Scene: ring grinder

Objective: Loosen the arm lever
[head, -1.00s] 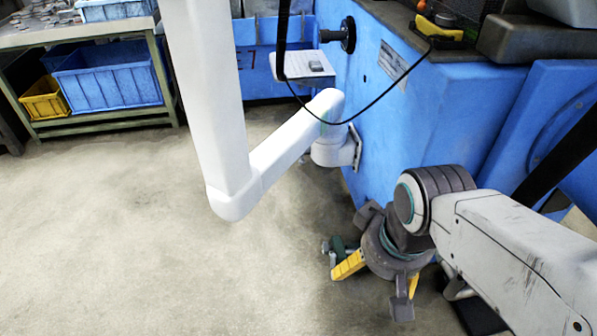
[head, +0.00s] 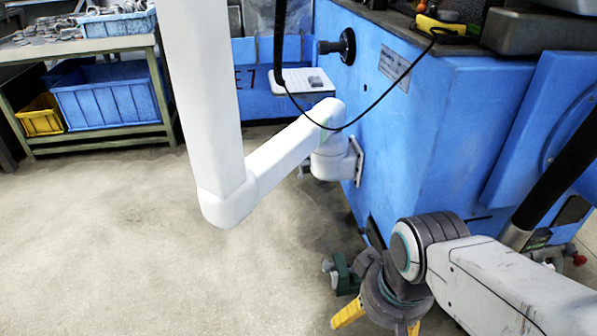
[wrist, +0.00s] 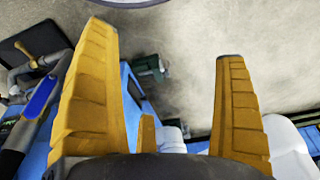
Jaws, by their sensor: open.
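I cannot surely pick out the arm lever. A white jointed arm (head: 280,160) is fixed to the side of the blue machine (head: 400,130); a small grey part (head: 304,172) sticks out beside its lower joint. My gripper (head: 380,326) hangs low in front of the machine, below and to the right of that joint, its yellow fingers apart. In the wrist view my gripper (wrist: 166,42) is open and empty. A small dark green fitting (wrist: 150,68) shows beyond the gap between its fingers; the green fitting (head: 345,272) also shows left of my gripper in the head view.
A black cable (head: 385,95) loops in front of the machine. A black hand knob (head: 340,47) sticks out at its far side. A workbench (head: 95,45) with blue (head: 110,95) and yellow bins (head: 40,117) stands at the left. The concrete floor (head: 130,250) is clear.

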